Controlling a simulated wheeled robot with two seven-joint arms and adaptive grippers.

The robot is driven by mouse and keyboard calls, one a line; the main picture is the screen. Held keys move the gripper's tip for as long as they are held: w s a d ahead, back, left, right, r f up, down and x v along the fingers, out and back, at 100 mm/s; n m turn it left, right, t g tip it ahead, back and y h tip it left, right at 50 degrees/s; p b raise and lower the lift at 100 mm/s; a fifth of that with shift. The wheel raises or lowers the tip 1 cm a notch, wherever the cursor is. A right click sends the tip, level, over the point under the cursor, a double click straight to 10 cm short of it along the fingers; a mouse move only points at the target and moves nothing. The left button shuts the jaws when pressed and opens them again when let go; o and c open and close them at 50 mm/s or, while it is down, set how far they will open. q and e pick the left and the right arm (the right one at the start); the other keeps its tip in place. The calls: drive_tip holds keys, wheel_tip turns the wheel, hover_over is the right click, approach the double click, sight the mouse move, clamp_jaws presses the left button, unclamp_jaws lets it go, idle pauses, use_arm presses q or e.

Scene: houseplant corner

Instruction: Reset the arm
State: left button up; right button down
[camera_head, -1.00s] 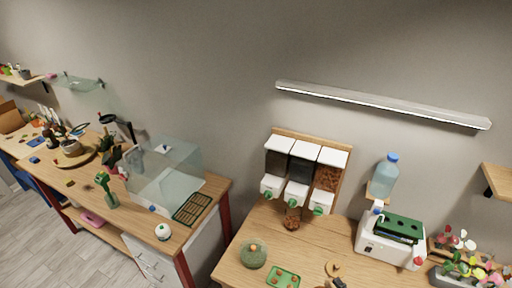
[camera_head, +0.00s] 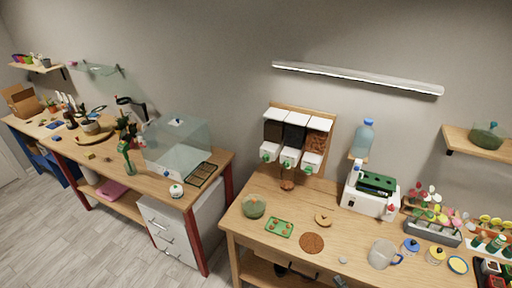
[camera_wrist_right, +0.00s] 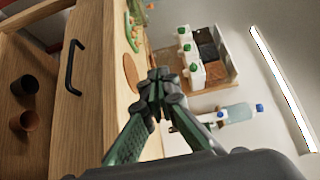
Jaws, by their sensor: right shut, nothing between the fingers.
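My right gripper (camera_wrist_right: 160,84) is shut and empty in the right wrist view, its fingertips meeting. In the head view only a small part of it (camera_head: 340,281) shows at the bottom edge, by the front of the right wooden table (camera_head: 350,247). My left gripper is not in view.
The table holds a green tray (camera_head: 279,227), a round brown mat (camera_head: 312,243), a green pot (camera_head: 254,206), a clear pitcher (camera_head: 382,254) and a white machine (camera_head: 364,202). A drawer handle (camera_wrist_right: 72,67) and pots (camera_wrist_right: 25,86) show in the wrist view.

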drive_tip(key=s+d+f+n+g+h+b, duration=0.15)
drive_tip(key=s+d+f, duration=0.25)
drive_tip(key=f, duration=0.8)
drive_tip(key=s+d+f+n+g+h+b, duration=0.1)
drive_tip(key=s+d+f+n+g+h, duration=0.25)
drive_tip(key=f, duration=0.95)
drive_tip(key=s+d+f+n+g+h+b, duration=0.15)
drive_tip(key=s+d+f, duration=0.3)
drive_tip(key=f, duration=0.75)
drive_tip(key=s+a+f+n+g+h, duration=0.2)
drive_tip(key=s+f+n+g, duration=0.15)
drive_tip(key=s+f, duration=0.95)
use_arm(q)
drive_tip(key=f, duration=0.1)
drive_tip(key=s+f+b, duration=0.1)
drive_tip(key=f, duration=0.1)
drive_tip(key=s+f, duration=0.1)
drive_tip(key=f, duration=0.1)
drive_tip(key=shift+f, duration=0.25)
use_arm(e)
drive_tip(key=s+a+f+n+g, duration=0.2)
drive_tip(key=s+a+f, duration=0.1)
drive_tip(key=s, duration=0.6)
drive_tip(key=s+a+f+n+g, duration=0.2)
drive_tip(key=s+f, duration=0.4)
drive_tip(key=s, duration=0.4)
drive_tip(key=shift+s+a+g, duration=0.15)
drive_tip(key=shift+a+g, duration=0.45)
drive_tip(key=shift+a, duration=0.35)
drive_tip(key=shift+y, duration=0.25)
